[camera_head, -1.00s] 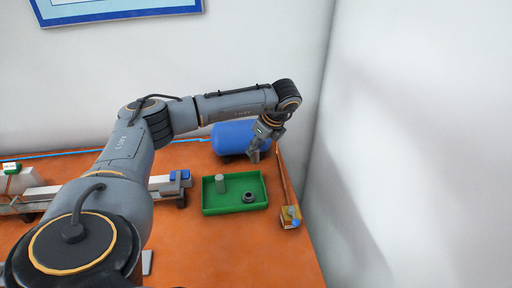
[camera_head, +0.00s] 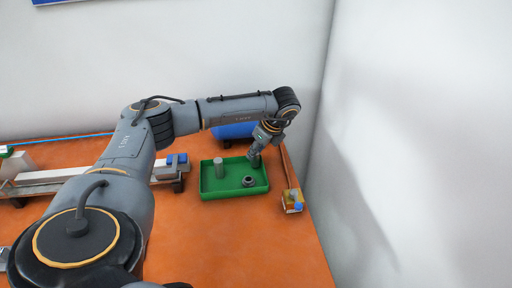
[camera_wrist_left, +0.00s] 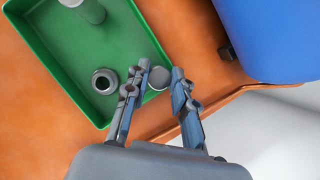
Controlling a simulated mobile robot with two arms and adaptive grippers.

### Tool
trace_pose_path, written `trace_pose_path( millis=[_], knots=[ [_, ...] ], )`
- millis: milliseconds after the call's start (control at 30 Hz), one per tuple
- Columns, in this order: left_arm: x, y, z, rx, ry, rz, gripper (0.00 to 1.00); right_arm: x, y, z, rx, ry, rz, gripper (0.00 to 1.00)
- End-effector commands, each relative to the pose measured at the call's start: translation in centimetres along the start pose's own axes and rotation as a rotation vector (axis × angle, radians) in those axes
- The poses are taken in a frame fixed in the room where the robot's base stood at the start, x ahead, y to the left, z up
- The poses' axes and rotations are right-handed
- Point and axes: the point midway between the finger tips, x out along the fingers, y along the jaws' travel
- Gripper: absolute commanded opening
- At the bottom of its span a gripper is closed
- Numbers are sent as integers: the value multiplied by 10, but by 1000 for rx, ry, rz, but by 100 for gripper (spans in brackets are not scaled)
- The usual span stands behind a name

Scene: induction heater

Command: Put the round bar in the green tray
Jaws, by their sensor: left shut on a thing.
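The green tray (camera_head: 235,193) lies on the orange table; it also shows in the left wrist view (camera_wrist_left: 58,72). My left gripper (camera_head: 256,153) is at the tray's back right corner. In the left wrist view my left gripper (camera_wrist_left: 157,82) is shut on the grey round bar (camera_wrist_left: 159,78), seen end-on between the fingers. The round bar (camera_head: 255,161) shows as a short dark piece below the fingers in the head view. I cannot tell whether it touches the tray floor. My right gripper is not in view.
A grey cylinder (camera_head: 219,168) stands upright in the tray, and a dark ring-shaped part (camera_head: 249,181) lies near its front. A blue tank (camera_head: 232,131) stands behind. A small yellow-and-blue block (camera_head: 292,200) is right of the tray, near the wall.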

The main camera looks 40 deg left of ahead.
Motion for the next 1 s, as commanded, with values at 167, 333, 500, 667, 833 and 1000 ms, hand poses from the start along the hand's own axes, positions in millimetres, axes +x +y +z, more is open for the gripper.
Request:
trace_pose_path(
  millis=[167,333,500,667,833,1000],
  knots=[
    [6,-1,-2,-1,0,-2,0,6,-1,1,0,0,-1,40],
    [5,-1,-2,-1,0,-2,0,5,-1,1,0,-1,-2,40],
    [5,0,-2,-1,0,-1,48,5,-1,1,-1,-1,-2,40],
    [6,0,-2,-1,0,-1,52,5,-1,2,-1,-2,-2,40],
    [5,0,-3,0,0,0,52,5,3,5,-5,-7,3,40],
    [-10,-1,-3,0,1,-2,52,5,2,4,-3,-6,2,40]
  ],
)
